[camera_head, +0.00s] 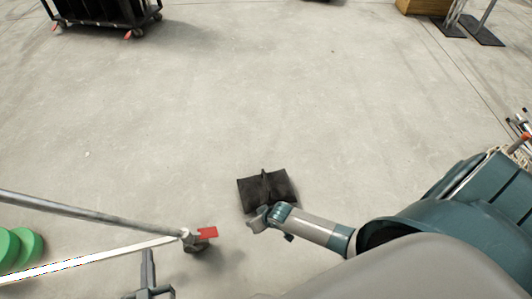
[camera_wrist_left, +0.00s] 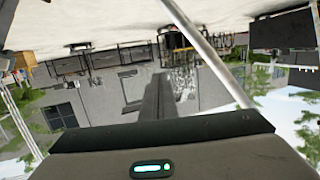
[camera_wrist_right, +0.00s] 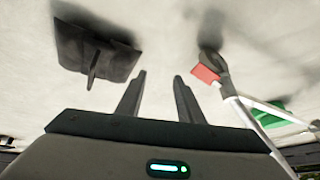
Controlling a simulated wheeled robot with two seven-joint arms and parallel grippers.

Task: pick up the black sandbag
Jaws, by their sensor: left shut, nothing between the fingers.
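The black sandbag (camera_head: 265,184) lies on the concrete floor near the middle bottom of the head view, with a short strap or ridge at its centre. In the right wrist view the sandbag (camera_wrist_right: 92,52) is at the upper left, beside the fingers and not between them. My right gripper (camera_wrist_right: 160,74) is open and empty, its two fingers apart. In the head view my right arm's wrist partly overlaps the sandbag's near edge. My left gripper (camera_head: 147,252) is at the bottom left, away from the sandbag. In the left wrist view its fingers (camera_wrist_left: 158,82) are together with nothing held.
A metal frame with a red-tagged caster (camera_head: 207,233) stands left of the sandbag; the red tag (camera_wrist_right: 205,74) shows in the right wrist view. Green discs (camera_head: 22,246) are at the far left. A black cart (camera_head: 105,12) is at the back left. The floor beyond the sandbag is clear.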

